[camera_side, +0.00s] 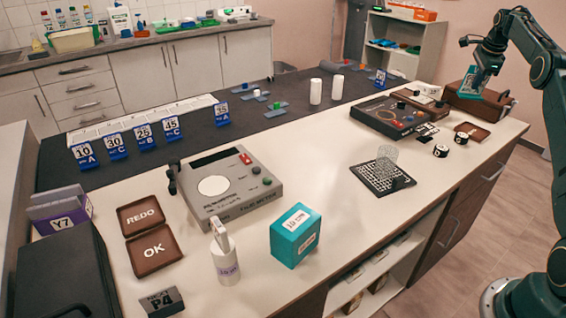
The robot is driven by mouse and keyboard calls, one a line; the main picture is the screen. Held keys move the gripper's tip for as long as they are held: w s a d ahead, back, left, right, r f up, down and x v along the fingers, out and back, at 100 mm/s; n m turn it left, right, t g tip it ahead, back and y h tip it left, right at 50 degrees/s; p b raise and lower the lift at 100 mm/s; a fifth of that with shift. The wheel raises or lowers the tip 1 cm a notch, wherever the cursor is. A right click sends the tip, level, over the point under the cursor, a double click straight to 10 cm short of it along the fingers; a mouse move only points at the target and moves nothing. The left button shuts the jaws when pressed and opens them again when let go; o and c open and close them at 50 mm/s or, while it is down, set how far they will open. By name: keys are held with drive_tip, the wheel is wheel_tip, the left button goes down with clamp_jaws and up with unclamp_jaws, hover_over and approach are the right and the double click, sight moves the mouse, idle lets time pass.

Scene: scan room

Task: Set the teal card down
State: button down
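The teal card (470,81) is in the air at the upper right, tilted, with a pale marking on its face. My gripper (481,71) is at its upper right edge and appears shut on it; the fingers are small here and partly hidden by the card. The card is above the far right end of the white counter (340,150), near a brown case (476,97). A gap seems to show between the card and the surfaces below, but the exact height cannot be told.
A black-topped device (388,117) and a brown tray (472,134) lie near the card. A clear beaker (387,160) stands on a black grid. Nearer are a grey meter (225,185), teal box (295,236), white bottle (226,262) and REDO (141,230) and OK (153,265) trays.

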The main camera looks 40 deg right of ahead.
wheel_tip(320, 180, down, 20)
drive_tip(key=shift+r, duration=0.1)
idle(1.0)
drive_tip(key=shift+f, duration=0.2)
drive_tip(key=c, duration=1.6)
unclamp_jaws()
drive_tip(key=shift+r, duration=0.1)
drive_tip(key=v, duration=1.2)
drive_tip(key=shift+a, duration=0.1)
